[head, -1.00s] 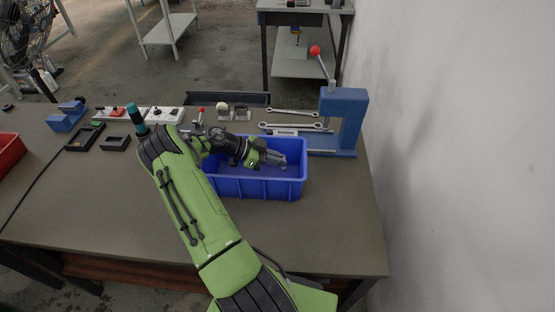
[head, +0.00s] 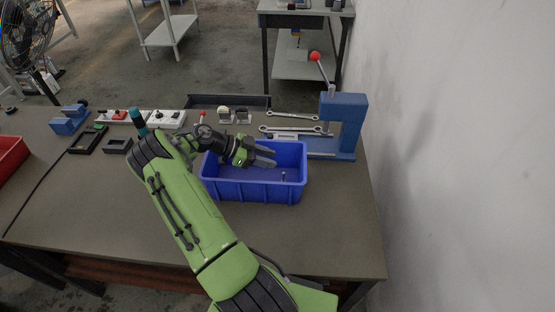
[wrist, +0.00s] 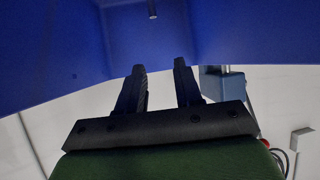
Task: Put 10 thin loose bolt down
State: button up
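A small thin grey bolt (head: 283,176) is inside the blue bin (head: 254,190), in its right part, and looks upright in the head view. In the wrist view the bolt (wrist: 152,9) shows at the top edge, partly cut off, against the blue bin (wrist: 60,45). My gripper (head: 272,157) is over the left and middle part of the bin, left of and apart from the bolt. In the wrist view my gripper (wrist: 160,66) has its two dark fingers apart with nothing between them.
A blue press (head: 343,125) with a red-knobbed lever stands right of the bin. Wrenches (head: 292,130) lie behind the bin. A red bin (head: 10,155) is at the far left. The table front (head: 110,220) is clear.

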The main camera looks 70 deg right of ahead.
jog(key=w+a+r+n+t+y, duration=0.1)
jog(key=w+a+r+n+t, duration=0.4)
jog(key=w+a+r+n, duration=0.45)
jog(key=w+a+r+n+t, duration=0.5)
jog(key=a+r, duration=0.3)
jog(key=a, duration=0.4)
jog(key=s+a+r+n+t+y, duration=0.1)
jog(key=s+a+n+t, duration=0.1)
jog(key=a+n, duration=0.3)
jog(key=s+a+r+n+t+y, duration=0.1)
jog(key=s+a+r+n+t, duration=0.1)
jog(key=s+a+n, duration=0.3)
jog(key=s+a+r+n+t+y, duration=0.1)
jog(key=s+a+n+t, duration=0.2)
jog(key=a+n, duration=0.4)
jog(key=s+a, duration=0.1)
jog(key=a, duration=0.4)
jog(key=shift+r, duration=0.35)
jog(key=shift+s+r+p, duration=0.15)
jog(key=shift+r+p, duration=0.15)
